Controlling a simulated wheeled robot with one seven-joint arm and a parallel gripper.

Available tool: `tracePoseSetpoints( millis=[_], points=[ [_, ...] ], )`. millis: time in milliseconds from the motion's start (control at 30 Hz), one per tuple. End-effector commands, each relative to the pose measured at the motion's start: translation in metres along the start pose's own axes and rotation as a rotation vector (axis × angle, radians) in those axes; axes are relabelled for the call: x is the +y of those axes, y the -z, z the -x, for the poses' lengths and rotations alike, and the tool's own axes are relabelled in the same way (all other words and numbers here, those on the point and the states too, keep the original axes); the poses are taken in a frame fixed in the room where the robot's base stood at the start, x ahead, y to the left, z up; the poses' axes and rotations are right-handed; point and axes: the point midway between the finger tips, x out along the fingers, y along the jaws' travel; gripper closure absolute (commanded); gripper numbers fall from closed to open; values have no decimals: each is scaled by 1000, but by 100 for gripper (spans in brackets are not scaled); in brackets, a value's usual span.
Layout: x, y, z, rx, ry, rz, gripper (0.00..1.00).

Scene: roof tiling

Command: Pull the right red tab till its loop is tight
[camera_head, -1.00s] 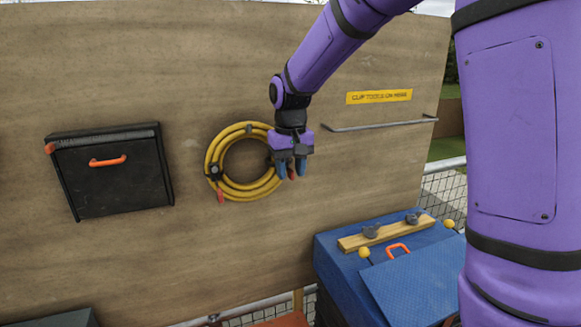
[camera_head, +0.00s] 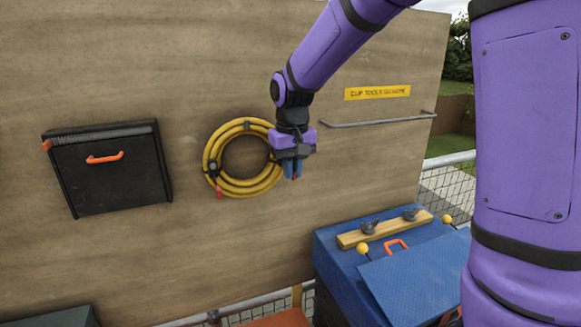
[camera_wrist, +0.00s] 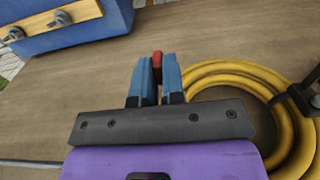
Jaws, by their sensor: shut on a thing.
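A yellow coil (camera_head: 243,190) hangs on the wooden board; it also shows in the wrist view (camera_wrist: 235,70). A dark loop (camera_head: 213,168) goes around its left side, with the left red tab (camera_head: 219,192) hanging below it. My gripper (camera_head: 293,170) is at the coil's right side, fingers pointing down. In the wrist view my gripper (camera_wrist: 157,72) has its blue fingers shut on the right red tab (camera_wrist: 157,58), whose end shows between the tips. The right loop is hidden behind my gripper in the head view, so I cannot tell how tight it is.
A black box (camera_head: 110,185) with an orange handle is on the board at left. A thin rail (camera_head: 380,122) and a yellow sign (camera_head: 377,93) are at right. A blue chest (camera_head: 335,265) stands below right. The board around the coil is clear.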

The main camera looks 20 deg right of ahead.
Motion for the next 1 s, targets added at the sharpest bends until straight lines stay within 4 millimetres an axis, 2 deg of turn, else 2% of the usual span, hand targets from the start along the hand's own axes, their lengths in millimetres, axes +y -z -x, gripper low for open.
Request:
tracePoseSetpoints(
  millis=[600, 933, 967, 1000],
  points=[
    [0, -21, 1, 0, 1, 0, 100],
    [0, -22, 1, 1, 0, 0, 100],
    [0, -22, 1, 1, 0, 0, 83],
    [0, -22, 1, 1, 0, 0, 74]
  ],
)
